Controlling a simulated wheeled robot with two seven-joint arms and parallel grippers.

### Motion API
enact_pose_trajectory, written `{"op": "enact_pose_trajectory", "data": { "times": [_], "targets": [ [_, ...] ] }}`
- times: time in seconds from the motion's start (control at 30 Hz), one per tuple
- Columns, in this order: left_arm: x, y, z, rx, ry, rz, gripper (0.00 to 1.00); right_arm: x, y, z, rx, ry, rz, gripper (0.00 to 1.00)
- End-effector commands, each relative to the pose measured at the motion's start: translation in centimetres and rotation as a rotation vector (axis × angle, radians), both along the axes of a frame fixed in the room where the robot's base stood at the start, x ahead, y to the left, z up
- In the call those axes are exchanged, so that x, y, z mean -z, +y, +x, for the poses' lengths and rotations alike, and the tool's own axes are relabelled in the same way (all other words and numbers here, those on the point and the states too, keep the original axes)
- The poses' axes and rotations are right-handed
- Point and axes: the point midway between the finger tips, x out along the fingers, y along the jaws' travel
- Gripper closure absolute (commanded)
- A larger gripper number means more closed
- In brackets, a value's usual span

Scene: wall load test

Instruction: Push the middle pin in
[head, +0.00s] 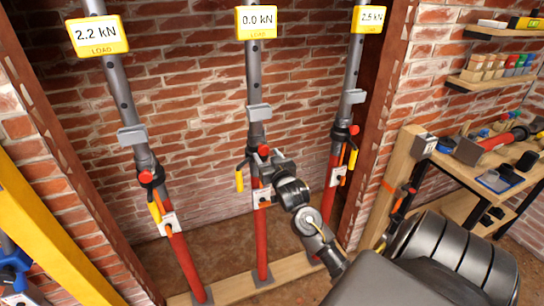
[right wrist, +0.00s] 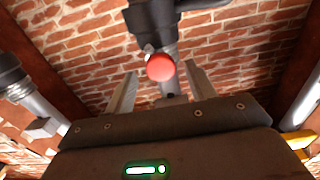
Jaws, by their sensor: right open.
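The middle prop has a red lower tube (head: 262,235) and a grey upper tube (head: 253,75). Its display (head: 256,22) reads 0.0 kN. The middle pin's round red knob (right wrist: 160,67) shows in the right wrist view, straight ahead between my finger tips. In the head view my gripper and the collar largely hide that pin. My right gripper (head: 268,160) is at the middle prop's collar, open. Its two fingers also show in the right wrist view (right wrist: 160,72), one on each side of the knob; I cannot tell whether they touch it. My left gripper is not in view.
The left prop, with a red pin knob (head: 146,177), reads 2.2 kN. The right prop, with its red knob (head: 354,130), reads 2.5 kN. A yellow handle (head: 239,181) hangs beside the middle collar. A brick wall (head: 200,130) stands behind. A loaded bench (head: 470,180) is at right.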

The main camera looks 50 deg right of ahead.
Motion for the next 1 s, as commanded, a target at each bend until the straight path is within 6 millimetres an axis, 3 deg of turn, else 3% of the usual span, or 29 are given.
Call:
{"op": "enact_pose_trajectory", "data": {
  "times": [0.1, 0.33, 1.0],
  "targets": [
    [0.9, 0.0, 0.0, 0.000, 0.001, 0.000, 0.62, 0.3, 1.1, -2.3, -0.002, 0.000, -0.001, 0.45],
    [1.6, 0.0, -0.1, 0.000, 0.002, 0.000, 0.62, 0.2, 2.4, -5.0, -0.002, 0.001, -0.001, 0.45],
    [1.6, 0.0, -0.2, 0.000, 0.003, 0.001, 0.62, 0.0, 2.6, -5.6, -0.002, 0.000, -0.001, 0.45]
  ]
}}
